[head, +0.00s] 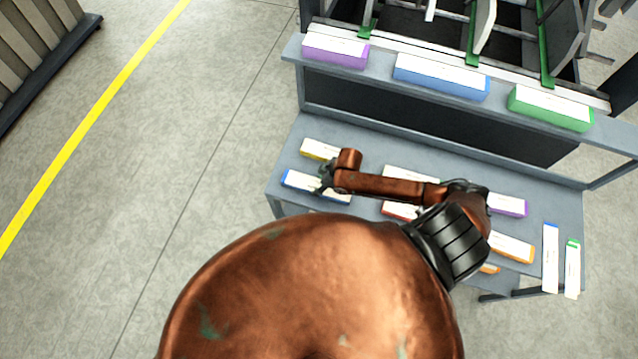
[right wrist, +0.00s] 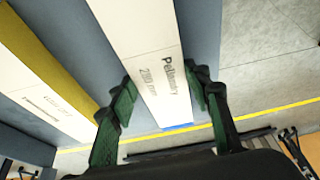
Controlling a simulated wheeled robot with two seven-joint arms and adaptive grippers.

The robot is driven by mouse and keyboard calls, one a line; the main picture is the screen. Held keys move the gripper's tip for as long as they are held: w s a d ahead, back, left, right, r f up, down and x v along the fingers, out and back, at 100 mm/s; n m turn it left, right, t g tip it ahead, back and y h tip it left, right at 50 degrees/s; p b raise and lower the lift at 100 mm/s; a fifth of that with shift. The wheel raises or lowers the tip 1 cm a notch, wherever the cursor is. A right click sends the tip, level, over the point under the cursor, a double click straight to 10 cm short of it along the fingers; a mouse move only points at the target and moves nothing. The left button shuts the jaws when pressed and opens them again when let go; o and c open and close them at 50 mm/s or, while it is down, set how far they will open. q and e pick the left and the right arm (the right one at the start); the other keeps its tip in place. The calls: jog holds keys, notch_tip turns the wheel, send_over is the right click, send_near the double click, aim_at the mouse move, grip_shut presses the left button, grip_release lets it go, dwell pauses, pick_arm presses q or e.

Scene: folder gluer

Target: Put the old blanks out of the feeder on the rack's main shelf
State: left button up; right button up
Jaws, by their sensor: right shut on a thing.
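My right gripper (head: 325,179) is at the left end of the grey lower shelf (head: 395,147). It is shut on a narrow white stack of blanks with a blue end (head: 294,181). In the right wrist view, the green fingers of the gripper (right wrist: 165,97) stand on either side of this stack (right wrist: 145,45), which has printed lettering. The stack lies flat at the shelf surface; I cannot tell whether it touches it. A yellow-edged stack (head: 317,149) lies just behind, and also shows in the right wrist view (right wrist: 45,75). My left gripper is not in view.
Several other coloured-edge stacks lie on the lower shelf, including a purple one (head: 508,206) and an orange one (head: 512,246). Purple (head: 335,52), blue (head: 440,80) and green (head: 550,110) stacks sit on the ledge above. Open floor lies left. My copper arm hides part of the shelf.

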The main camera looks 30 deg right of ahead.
jog(key=o, duration=1.6)
jog(key=shift+o, duration=0.2)
jog(key=v, duration=1.2)
